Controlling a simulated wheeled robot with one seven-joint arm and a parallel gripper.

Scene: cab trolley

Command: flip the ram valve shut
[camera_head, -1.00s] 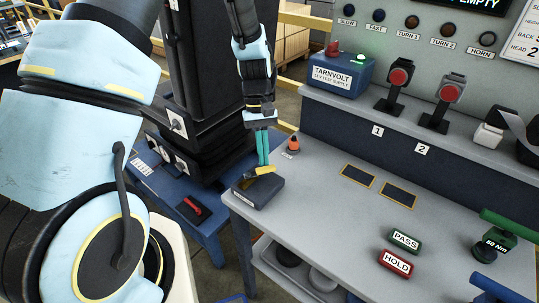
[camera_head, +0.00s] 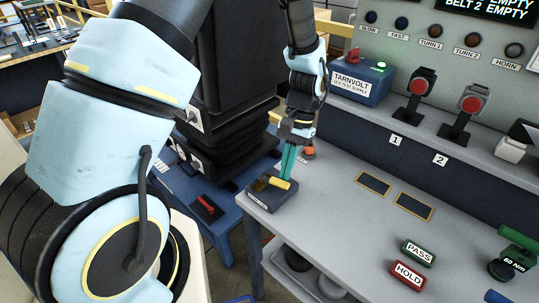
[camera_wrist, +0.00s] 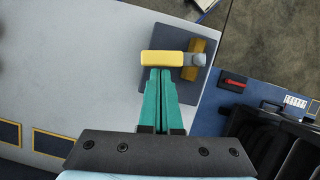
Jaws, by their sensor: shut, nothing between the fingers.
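The ram valve is a dark box (camera_head: 262,201) at the near left corner of the grey bench, with a yellow lever (camera_head: 281,184) on top. In the wrist view the lever (camera_wrist: 160,58) runs left from a grey pivot (camera_wrist: 198,60), across the dark box (camera_wrist: 183,88). A yellow patch (camera_wrist: 193,73) lies on the box beside the pivot. My gripper (camera_head: 287,176) is shut and empty, pointing down at the lever. In the wrist view its teal fingertips (camera_wrist: 160,72) are right beside the lever's edge; I cannot tell whether they touch.
An orange-topped item (camera_head: 308,152) stands behind the gripper. A blue trolley (camera_head: 222,229) with a red handle (camera_head: 206,205) is at the left, below bench height. PASS (camera_head: 418,253) and HOLD (camera_head: 408,275) blocks lie to the right.

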